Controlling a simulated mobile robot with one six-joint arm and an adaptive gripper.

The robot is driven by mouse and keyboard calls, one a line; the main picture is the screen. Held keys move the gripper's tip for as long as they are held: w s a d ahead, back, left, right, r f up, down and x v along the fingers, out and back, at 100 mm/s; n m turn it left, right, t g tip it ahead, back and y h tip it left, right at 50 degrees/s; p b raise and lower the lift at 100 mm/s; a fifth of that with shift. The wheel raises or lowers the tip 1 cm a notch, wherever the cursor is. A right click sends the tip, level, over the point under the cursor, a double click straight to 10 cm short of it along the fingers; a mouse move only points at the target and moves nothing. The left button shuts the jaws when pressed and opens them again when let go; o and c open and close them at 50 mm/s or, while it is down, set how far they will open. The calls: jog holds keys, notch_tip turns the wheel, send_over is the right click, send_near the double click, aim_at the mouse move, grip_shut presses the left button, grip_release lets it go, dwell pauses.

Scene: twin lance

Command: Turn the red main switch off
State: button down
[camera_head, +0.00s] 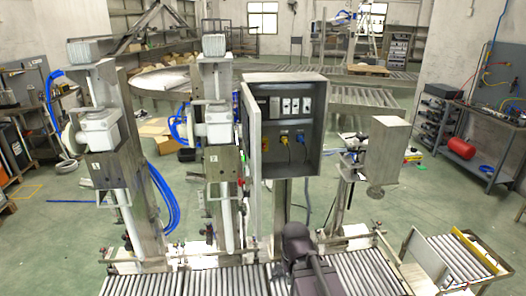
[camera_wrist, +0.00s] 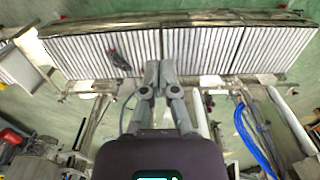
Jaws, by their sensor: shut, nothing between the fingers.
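The grey electrical cabinet (camera_head: 312,88) stands open behind the roller conveyor in the head view. A small yellow and red switch (camera_head: 265,143) shows at its lower left, beside the open door (camera_head: 252,160); its handle position is too small to tell. My gripper (camera_wrist: 158,68) is shut and empty in the wrist view, with the conveyor rollers beyond its fingertips. In the head view my dark arm shows at the bottom centre, below and in front of the cabinet, apart from the switch. The switch cannot be made out in the wrist view.
The roller conveyor (camera_head: 235,282) runs along the front. Two lance columns with white units (camera_head: 98,128) and blue hoses stand left of the cabinet, close to its door. A metal box on a stand (camera_head: 382,150) is to the right. Green floor is open further right.

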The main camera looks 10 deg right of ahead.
notch_tip(320, 180, down, 5)
jog(key=b, duration=0.4)
jog(key=shift+f, duration=0.15)
